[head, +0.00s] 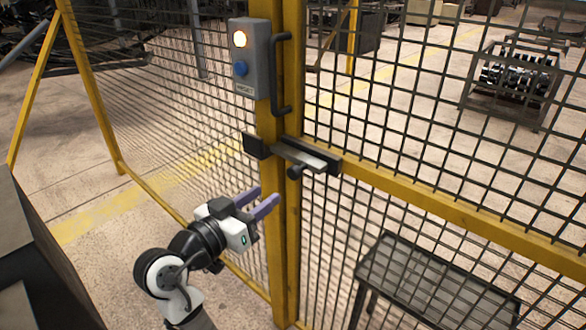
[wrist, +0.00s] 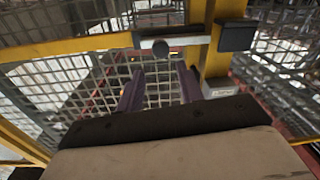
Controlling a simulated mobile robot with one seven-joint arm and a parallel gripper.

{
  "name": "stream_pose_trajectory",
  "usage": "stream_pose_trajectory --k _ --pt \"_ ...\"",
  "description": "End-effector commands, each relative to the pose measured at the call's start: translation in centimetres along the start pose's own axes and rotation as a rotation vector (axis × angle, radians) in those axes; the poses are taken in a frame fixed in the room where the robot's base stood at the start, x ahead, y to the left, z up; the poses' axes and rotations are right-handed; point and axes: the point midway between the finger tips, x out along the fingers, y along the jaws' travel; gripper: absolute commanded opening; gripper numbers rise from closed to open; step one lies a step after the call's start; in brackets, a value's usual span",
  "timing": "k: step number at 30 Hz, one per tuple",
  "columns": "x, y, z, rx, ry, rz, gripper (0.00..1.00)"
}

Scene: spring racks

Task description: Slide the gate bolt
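The gate bolt (head: 300,155) is a grey metal bar on a dark mount at the gate's yellow frame, with a round dark knob (head: 294,173) below it. In the wrist view the bolt (wrist: 190,40) and knob (wrist: 160,48) are near the top centre. A black keeper block (head: 256,146) is on the post to the left; it shows right of the bar in the wrist view (wrist: 236,36), with a narrow gap between them. My gripper (head: 261,197) has two purple fingers, spread and empty, below and left of the knob. It touches nothing that I can see.
A grey control box (head: 252,60) with a lit orange lamp and blue button is above the bolt, beside a dark handle (head: 282,75). Mesh fence panels run on both sides. A dark grated table (head: 430,285) stands at lower right. Floor space lies left.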

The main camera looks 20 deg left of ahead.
Motion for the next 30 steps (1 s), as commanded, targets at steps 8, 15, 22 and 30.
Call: stream_pose_trajectory --k 8,15,22,30 --pt "6.2 0.1 -0.2 -0.002 -0.002 0.003 0.37" --pt "9.9 0.0 -0.2 -0.001 -0.001 0.001 0.37" --pt "11.1 -0.1 0.0 -0.001 0.0 -0.002 0.37" --pt "11.1 -0.1 0.0 -0.001 0.001 -0.002 0.32"
